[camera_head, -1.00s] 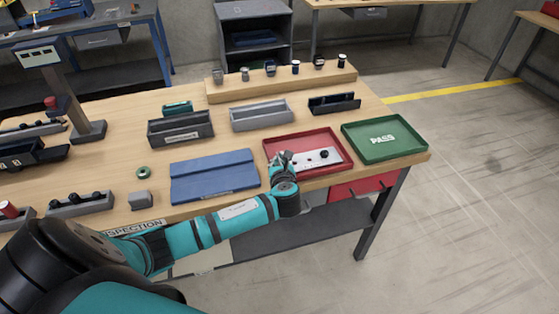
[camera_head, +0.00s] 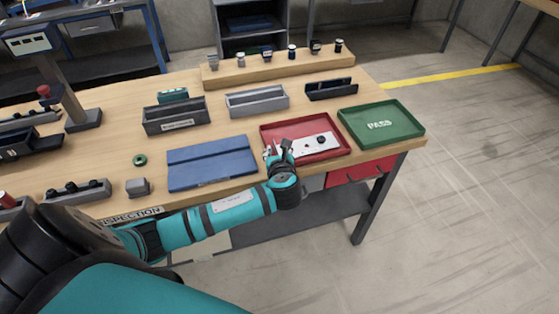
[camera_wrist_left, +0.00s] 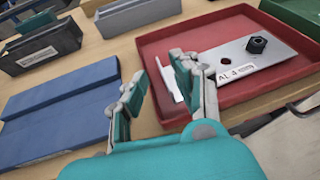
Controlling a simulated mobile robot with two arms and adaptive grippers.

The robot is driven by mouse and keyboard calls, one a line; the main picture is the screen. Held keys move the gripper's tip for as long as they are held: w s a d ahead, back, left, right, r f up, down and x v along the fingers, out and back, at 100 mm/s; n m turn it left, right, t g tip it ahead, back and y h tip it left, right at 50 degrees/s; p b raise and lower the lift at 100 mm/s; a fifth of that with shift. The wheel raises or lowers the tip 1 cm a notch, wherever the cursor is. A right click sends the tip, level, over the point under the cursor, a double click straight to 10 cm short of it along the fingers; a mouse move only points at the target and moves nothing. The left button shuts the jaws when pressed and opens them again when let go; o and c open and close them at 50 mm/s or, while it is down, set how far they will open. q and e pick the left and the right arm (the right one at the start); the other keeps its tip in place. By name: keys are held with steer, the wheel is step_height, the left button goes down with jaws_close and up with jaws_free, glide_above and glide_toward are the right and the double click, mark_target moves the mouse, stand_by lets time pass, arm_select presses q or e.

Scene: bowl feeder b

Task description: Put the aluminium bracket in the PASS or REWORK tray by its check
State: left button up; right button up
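The aluminium bracket (camera_head: 308,146) is a flat silver plate with a dark hex nut or bolt head, lying in the red tray (camera_head: 340,153). In the left wrist view the bracket (camera_wrist_left: 240,66) shows an "AL 4" marking and a dark hole. My left gripper (camera_head: 276,150) is at the tray's left front edge, by the bracket's left end. In the left wrist view its fingers (camera_wrist_left: 158,92) are spread apart, with a pale end piece between them, nearer the right finger, which hides part of the bracket. The green PASS tray (camera_head: 408,133) is empty. My right gripper is not in view.
A blue fixture plate (camera_head: 211,164) lies left of the red tray. Grey bins (camera_head: 257,101) and a dark bin (camera_head: 331,89) stand behind. A wooden rack (camera_head: 272,67) with several small parts is at the back. A grey block (camera_head: 138,187) sits at front left.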

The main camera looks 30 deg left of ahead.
arm_select(q)
steer(key=v, duration=0.8)
steer(key=shift+s+d+r, duration=0.2)
steer(key=shift+s+r, duration=0.05)
steer(key=d+f+n+h, duration=0.7)
steer(key=d+f+n, duration=0.15)
steer(key=f, duration=0.25)
steer(key=s+f+n+g+h, duration=0.15)
steer(key=s+f+n, duration=0.25)
steer(key=f, duration=0.9)
steer(key=s+a+f+n+g, duration=0.2)
steer(key=s+f+n+g, duration=0.2)
steer(key=s+f, duration=0.65)
steer(key=s+f+n+g, duration=0.1)
steer(key=s+f+n, duration=0.1)
steer(key=s+f, duration=0.3)
steer(key=s+a+f+n+g, duration=0.1)
steer(key=s+f, duration=0.5)
steer(key=s, duration=0.7)
steer(key=s+f+n+g, duration=0.2)
steer(key=s+f+n, duration=0.3)
steer(key=s, duration=0.4)
steer(key=shift+s+a+f+b, duration=0.25)
steer(key=shift+s+f+b, duration=0.05)
steer(key=shift+f, duration=0.05)
steer(key=shift+n, duration=0.25)
